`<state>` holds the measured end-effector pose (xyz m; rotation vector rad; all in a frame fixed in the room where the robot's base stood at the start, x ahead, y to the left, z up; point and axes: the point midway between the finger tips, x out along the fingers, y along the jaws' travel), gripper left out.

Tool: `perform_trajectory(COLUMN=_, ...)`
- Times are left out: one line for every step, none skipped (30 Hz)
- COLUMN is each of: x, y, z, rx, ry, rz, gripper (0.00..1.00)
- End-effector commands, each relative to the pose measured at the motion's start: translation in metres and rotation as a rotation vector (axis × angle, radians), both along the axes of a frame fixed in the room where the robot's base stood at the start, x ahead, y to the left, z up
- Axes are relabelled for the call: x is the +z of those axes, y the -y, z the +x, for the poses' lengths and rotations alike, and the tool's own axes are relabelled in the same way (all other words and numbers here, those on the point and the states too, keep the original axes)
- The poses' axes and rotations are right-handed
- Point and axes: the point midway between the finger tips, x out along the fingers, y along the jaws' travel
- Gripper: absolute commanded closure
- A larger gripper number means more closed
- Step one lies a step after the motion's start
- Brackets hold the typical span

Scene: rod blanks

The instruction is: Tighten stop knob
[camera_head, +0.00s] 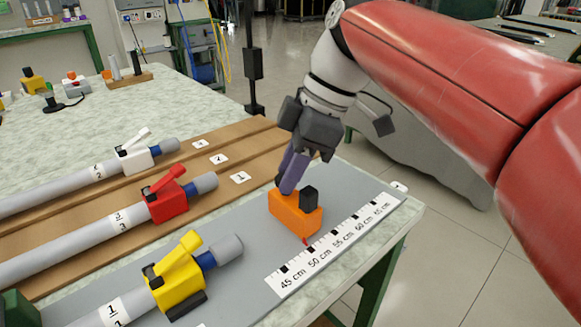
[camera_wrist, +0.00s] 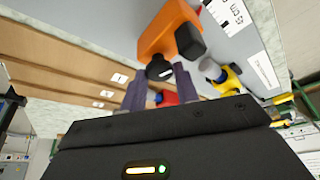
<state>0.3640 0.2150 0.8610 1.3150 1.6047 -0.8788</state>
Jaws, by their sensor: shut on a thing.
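The orange stop block (camera_head: 295,216) stands on the grey plate (camera_head: 255,258) beside the ruler (camera_head: 335,245). A red pointer (camera_head: 306,240) at its base lies near the 50 cm mark. A black block (camera_head: 309,198) rises from its right side. My gripper (camera_head: 287,182) comes down on the far left side of the stop. In the wrist view, the round black stop knob (camera_wrist: 160,70) on the orange stop (camera_wrist: 172,30) sits between the tips of my gripper (camera_wrist: 159,80), which is shut on it. In the head view the fingers mostly hide this knob.
Rods with yellow (camera_head: 178,277), red (camera_head: 166,198) and white (camera_head: 135,155) clamps lie at the left on the grey plate and wooden boards (camera_head: 235,150). The table edge is close on the right, with open floor beyond.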

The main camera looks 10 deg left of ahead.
Motion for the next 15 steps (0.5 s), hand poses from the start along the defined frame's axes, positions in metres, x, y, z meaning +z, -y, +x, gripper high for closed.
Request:
perform_trajectory(x=-0.0006, y=0.0006, z=-0.0009, rx=-0.044, ry=0.002, rz=0.0, gripper=0.92)
perform_trajectory(x=-0.0006, y=0.0006, z=-0.0012, rx=-0.072, ry=0.002, rz=-0.001, gripper=0.92)
perform_trajectory(x=-0.0004, y=0.0007, z=-0.0015, rx=-0.111, ry=0.003, rz=0.001, gripper=0.92)
perform_trajectory(x=-0.0003, y=0.0008, z=-0.0017, rx=-0.141, ry=0.002, rz=0.001, gripper=0.92)
perform_trajectory(x=-0.0004, y=0.0008, z=-0.0021, rx=-0.168, ry=0.002, rz=0.0, gripper=0.92)
perform_trajectory(x=-0.0006, y=0.0006, z=-0.0023, rx=-0.206, ry=0.001, rz=0.0, gripper=0.92)
perform_trajectory(x=-0.0005, y=0.0005, z=-0.0025, rx=-0.234, ry=0.001, rz=0.0, gripper=0.92)
perform_trajectory(x=-0.0004, y=0.0006, z=-0.0028, rx=-0.264, ry=0.001, rz=0.0, gripper=0.92)
perform_trajectory(x=0.0, y=0.0005, z=-0.0032, rx=-0.301, ry=0.003, rz=0.001, gripper=0.92)
perform_trajectory(x=0.0, y=0.0003, z=-0.0033, rx=-0.329, ry=0.002, rz=0.0, gripper=0.92)
perform_trajectory(x=-0.0001, y=0.0002, z=-0.0036, rx=-0.358, ry=0.001, rz=0.0, gripper=0.92)
perform_trajectory(x=-0.0003, y=0.0003, z=-0.0038, rx=-0.396, ry=0.002, rz=0.0, gripper=0.92)
perform_trajectory(x=-0.0001, y=0.0005, z=-0.0038, rx=-0.424, ry=0.003, rz=0.001, gripper=0.92)
perform_trajectory(x=0.0001, y=0.0004, z=-0.0042, rx=-0.452, ry=0.002, rz=0.0, gripper=0.92)
perform_trajectory(x=0.0003, y=0.0, z=-0.0048, rx=-0.49, ry=0.002, rz=0.0, gripper=0.92)
